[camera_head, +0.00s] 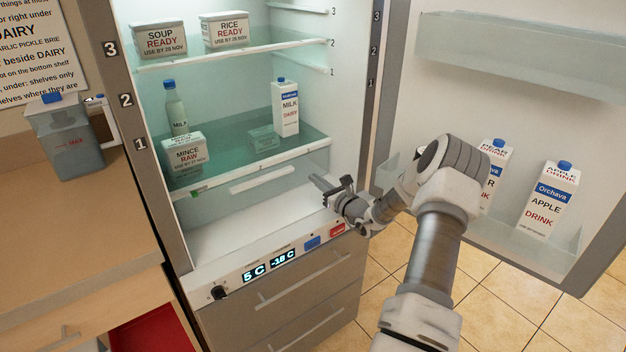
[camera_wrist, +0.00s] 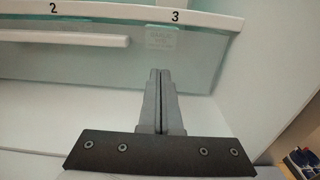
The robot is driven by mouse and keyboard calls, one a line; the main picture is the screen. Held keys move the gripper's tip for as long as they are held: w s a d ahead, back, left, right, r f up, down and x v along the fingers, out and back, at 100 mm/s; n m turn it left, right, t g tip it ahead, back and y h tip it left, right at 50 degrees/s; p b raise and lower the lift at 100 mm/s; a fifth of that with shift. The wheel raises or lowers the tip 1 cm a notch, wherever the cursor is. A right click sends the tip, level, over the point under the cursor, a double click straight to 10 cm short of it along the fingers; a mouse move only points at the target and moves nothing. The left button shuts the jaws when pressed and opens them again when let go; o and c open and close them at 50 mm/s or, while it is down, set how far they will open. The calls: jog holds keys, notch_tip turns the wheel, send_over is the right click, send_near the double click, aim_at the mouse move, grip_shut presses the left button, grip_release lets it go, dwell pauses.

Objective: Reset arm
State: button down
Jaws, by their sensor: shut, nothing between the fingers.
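My gripper (camera_head: 325,186) is in front of the open fridge, near the front edge of its floor, below the lowest glass shelf. Its fingers are together with nothing between them, and the shut fingers also show in the wrist view (camera_wrist: 161,100). The fingers point into the fridge's bottom space. My arm comes in from the lower right and bends at the elbow in front of the open door. In the wrist view, a shelf edge (camera_wrist: 120,15) marked 2 and 3 runs above the fingers.
The lowest shelf (camera_head: 250,158) holds a milk carton (camera_head: 286,108), a milk bottle (camera_head: 176,108) and a mince box (camera_head: 186,155). Soup (camera_head: 160,40) and rice (camera_head: 225,34) boxes stand above. The open door at right holds drink cartons (camera_head: 549,198). A jug (camera_head: 68,138) stands on the left counter.

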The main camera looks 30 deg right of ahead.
jog(key=s, duration=0.6)
jog(key=s+p, duration=0.1)
jog(key=s, duration=0.3)
jog(key=shift+s+d, duration=0.1)
jog(key=shift+d, duration=0.15)
